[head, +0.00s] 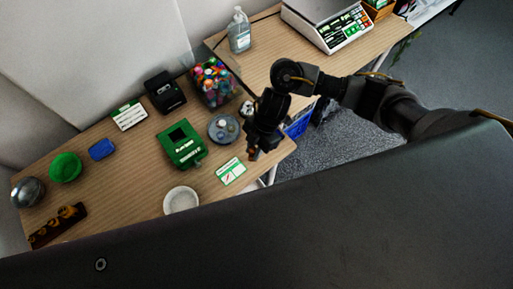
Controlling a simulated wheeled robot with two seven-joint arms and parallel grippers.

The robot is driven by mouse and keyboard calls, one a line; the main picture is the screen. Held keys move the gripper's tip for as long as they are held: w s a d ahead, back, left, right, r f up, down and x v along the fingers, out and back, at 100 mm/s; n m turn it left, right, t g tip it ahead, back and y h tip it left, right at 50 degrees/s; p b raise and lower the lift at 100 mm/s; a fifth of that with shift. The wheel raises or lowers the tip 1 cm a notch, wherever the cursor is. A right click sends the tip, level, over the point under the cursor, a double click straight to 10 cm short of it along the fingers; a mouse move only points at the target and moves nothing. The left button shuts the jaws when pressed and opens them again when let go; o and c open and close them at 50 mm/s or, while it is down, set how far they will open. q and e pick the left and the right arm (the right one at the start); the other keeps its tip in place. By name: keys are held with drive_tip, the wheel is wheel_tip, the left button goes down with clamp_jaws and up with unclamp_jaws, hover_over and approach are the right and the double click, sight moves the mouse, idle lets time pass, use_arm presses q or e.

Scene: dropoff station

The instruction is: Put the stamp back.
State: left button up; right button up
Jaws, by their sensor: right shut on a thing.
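My right gripper (256,149) points down over the right end of the wooden table, just above and right of a green-and-white card (231,171). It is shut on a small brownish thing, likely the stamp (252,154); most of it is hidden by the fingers. I cannot tell whether it touches the table. A dark brown rack (58,227) with several amber round pieces lies at the table's left front. A blue pad or block (102,149) lies at the left middle. My left gripper is not in view.
A green device (181,146), a grey dish (223,128) with small items, a white bowl (181,200), a green bowl (66,167), a metal ball-like thing (28,192), a black device (164,93) and a bin of colourful caps (214,83) stand around. The table's left-centre is clear.

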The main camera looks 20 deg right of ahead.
drive_tip(key=w+f, duration=0.1)
drive_tip(key=f, duration=0.1)
drive_tip(key=w+d+f, duration=0.1)
drive_tip(key=w+f, duration=0.1)
drive_tip(key=f, duration=0.1)
drive_tip(key=shift+w+d+f, duration=0.3)
drive_tip(key=shift+w+d, duration=0.1)
wheel_tip(320, 180, down, 2)
drive_tip(key=shift+f, duration=0.5)
drive_tip(key=shift+f, duration=0.1)
drive_tip(key=o, duration=0.8)
drive_tip(key=v, duration=1.2)
